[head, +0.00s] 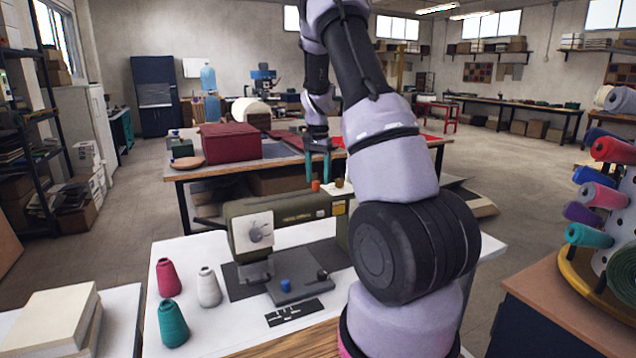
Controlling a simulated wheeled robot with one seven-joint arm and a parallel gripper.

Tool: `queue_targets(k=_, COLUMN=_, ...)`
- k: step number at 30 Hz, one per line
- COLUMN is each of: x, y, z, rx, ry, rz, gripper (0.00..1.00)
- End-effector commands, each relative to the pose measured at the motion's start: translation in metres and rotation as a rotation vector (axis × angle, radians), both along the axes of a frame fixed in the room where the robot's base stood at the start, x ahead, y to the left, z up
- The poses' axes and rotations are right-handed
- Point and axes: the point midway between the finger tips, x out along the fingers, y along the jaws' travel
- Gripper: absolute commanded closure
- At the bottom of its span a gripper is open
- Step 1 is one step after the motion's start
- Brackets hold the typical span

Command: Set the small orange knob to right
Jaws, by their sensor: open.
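A green sewing-type machine (285,209) stands on a white table. A small orange knob (316,186) sits upright on top of the machine. A brownish knob (339,183) is just right of it. My gripper (318,170) has teal fingers pointing down and is open, with a gap between them. In the picture it appears directly above the orange knob; I cannot tell the exact depth or whether it touches. The knob's setting is too small to read. My arm covers the right end of the machine.
On the white table (215,325) stand a pink cone (167,278), a white cone (208,287) and a teal cone (172,323). A blue knob (285,285) and a black knob (322,274) are on the machine's base. A maroon box (230,143) is on the table behind.

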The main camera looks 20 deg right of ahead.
Motion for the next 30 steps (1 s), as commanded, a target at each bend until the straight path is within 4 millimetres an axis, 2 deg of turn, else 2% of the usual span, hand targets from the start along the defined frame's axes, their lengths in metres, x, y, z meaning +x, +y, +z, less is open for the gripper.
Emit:
queue_targets(k=1, x=0.001, y=0.000, z=0.012, rx=-0.001, ry=-0.005, rz=0.001, gripper=0.38)
queue_targets(k=6, x=0.001, y=-0.001, z=0.047, rx=-0.002, ry=-0.005, rz=0.002, gripper=0.38)
queue_targets(k=12, x=0.001, y=-0.001, z=0.075, rx=-0.001, ry=-0.003, rz=0.000, gripper=0.38)
queue_targets(k=17, x=0.000, y=-0.001, z=0.084, rx=-0.002, ry=-0.003, rz=0.000, gripper=0.38)
queue_targets(k=30, x=0.000, y=-0.001, z=0.084, rx=-0.002, ry=-0.001, rz=0.000, gripper=0.38)
